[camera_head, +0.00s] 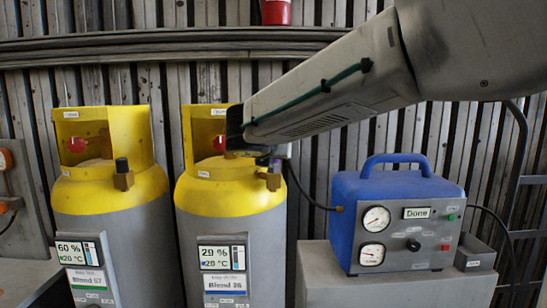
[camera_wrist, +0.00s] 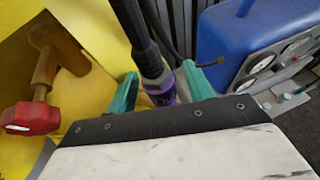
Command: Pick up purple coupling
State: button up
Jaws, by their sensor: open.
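The purple coupling (camera_wrist: 163,96) shows in the wrist view at the lower end of a black cylindrical part (camera_wrist: 143,45). It lies between the two teal fingers of my gripper (camera_wrist: 160,72), which are open with a gap on each side of it. The white and black gripper body hides its lower end. In the head view only a small purple patch of the coupling (camera_head: 263,160) shows below the end of my arm, beside the right yellow-topped cylinder. My fingers are not clearly visible there.
The right cylinder (camera_head: 232,190) with its red knob (camera_wrist: 30,118) and brass valve (camera_wrist: 45,62) is close on the left. The left cylinder (camera_head: 105,190) stands beside it. A blue pump unit (camera_head: 345,205) sits on a grey stand at right, with a black hose (camera_head: 305,190) running to it.

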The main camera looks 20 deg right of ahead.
jog(key=shift+w+d+f, duration=0.2)
jog(key=shift+w+d, duration=0.1)
jog(key=shift+w, duration=0.1)
grip_shut()
jog(key=shift+r, duration=0.1)
jog(key=shift+r, duration=0.5)
jog(key=r, duration=0.1)
jog(key=s+r, duration=0.1)
jog(key=shift+s+a+r, duration=0.1)
jog(key=shift+a+r, duration=0.2)
jog(key=s+a+r, duration=0.1)
jog(key=s+a, duration=0.4)
jog(key=s, duration=0.8)
jog(key=shift+s+a+r, duration=0.15)
jog(key=shift+s, duration=0.25)
jog(key=shift+a, duration=0.1)
